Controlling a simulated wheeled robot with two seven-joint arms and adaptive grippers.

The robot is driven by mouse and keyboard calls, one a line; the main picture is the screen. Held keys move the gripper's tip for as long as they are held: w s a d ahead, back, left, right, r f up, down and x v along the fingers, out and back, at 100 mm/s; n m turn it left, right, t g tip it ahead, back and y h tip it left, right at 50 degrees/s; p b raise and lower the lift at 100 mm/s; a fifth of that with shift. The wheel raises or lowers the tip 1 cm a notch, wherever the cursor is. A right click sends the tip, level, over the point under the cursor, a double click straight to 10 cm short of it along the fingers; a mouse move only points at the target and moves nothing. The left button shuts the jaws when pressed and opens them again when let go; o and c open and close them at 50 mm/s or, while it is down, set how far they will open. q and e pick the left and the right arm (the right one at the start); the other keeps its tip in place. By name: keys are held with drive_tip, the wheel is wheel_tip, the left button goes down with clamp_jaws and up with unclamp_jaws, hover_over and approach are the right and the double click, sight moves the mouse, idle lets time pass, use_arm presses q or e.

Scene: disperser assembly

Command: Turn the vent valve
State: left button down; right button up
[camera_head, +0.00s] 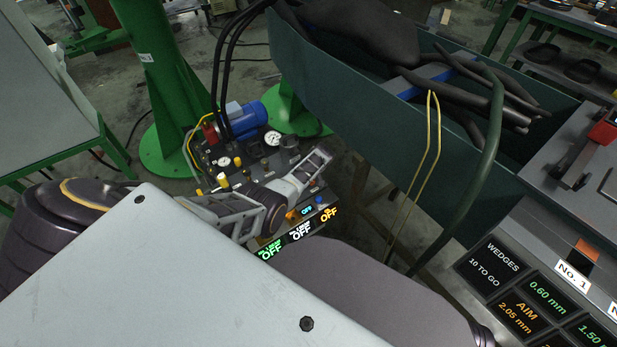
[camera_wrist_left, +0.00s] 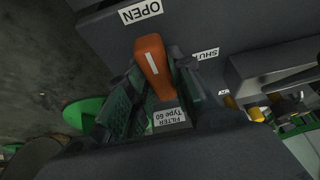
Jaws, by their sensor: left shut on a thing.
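The valve handle (camera_wrist_left: 152,60) is an orange lever with a white line, seen in the left wrist view. It stands between the OPEN label (camera_wrist_left: 140,12) and the SHUT label (camera_wrist_left: 205,54), its end nearer OPEN. My left gripper (camera_wrist_left: 160,82) is shut on it, a green-padded finger on either side. In the head view my left gripper (camera_head: 268,198) is at the pump unit (camera_head: 215,160) with gauges and a blue motor; its fingers hide part of the unit, and I cannot make out the lever there. My right gripper is not in view.
Below my left gripper are several OFF displays (camera_head: 300,231). A dark green trough (camera_head: 340,90) with black bars stands to the right. A green hose (camera_head: 490,150) hangs over its side. A console with readout screens (camera_head: 495,267) is at lower right. A green column (camera_head: 160,80) stands behind.

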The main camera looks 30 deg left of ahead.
use_arm(q)
drive_tip(key=c, duration=1.2)
unclamp_jaws()
drive_tip(key=shift+c, duration=0.2)
drive_tip(key=shift+d+r, duration=0.15)
drive_tip(key=shift+r, duration=0.05)
drive_tip(key=v, duration=1.1)
drive_tip(key=shift+r, duration=0.25)
drive_tip(key=shift+d, duration=0.1)
drive_tip(key=shift+s, duration=0.1)
